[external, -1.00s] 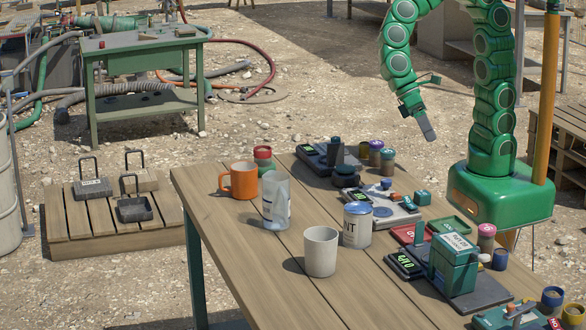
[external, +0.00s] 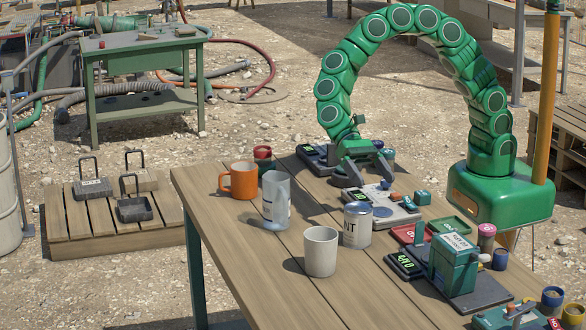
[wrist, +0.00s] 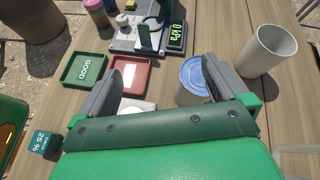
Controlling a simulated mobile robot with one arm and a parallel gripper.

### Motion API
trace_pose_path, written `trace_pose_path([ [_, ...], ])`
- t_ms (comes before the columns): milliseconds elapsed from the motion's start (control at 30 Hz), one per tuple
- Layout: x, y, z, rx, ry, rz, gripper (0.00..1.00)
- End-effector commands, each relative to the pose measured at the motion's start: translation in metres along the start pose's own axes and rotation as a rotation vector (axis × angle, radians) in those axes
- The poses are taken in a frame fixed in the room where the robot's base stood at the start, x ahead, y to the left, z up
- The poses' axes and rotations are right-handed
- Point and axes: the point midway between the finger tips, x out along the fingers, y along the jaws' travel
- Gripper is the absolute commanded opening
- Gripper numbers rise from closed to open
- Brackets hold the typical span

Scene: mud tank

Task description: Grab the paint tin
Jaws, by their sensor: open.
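The paint tin (external: 357,226) stands upright on the wooden table, a pale can with a blue lid and the letters "NT" showing. In the wrist view its blue lid (wrist: 190,72) lies just inside my right finger, which covers part of the tin. My gripper (external: 368,174) is open and empty, pointing down over the table behind the tin, apart from it. In the wrist view my two fingers (wrist: 160,68) are spread wide, with the tin off to the right of the middle between them.
A white cup (external: 320,252) stands in front of the tin, with a clear beaker (external: 276,204) to its left and an orange mug (external: 239,181) farther back. A scale (external: 398,213) sits close right of the tin. A green box (external: 453,264) stands farther right. The table's left front is clear.

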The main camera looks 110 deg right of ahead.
Motion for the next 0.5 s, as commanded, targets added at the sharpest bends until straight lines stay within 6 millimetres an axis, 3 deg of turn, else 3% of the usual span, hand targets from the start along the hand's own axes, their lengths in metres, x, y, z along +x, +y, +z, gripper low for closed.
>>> trace_pose_path([
  [100,0.005,-0.019,-0.022,0.084,-0.034,-0.041,1.0],
  [300,0.007,-0.041,-0.047,0.181,-0.069,-0.093,1.0],
  [500,0.008,-0.05,-0.056,0.219,-0.084,-0.115,1.0],
])
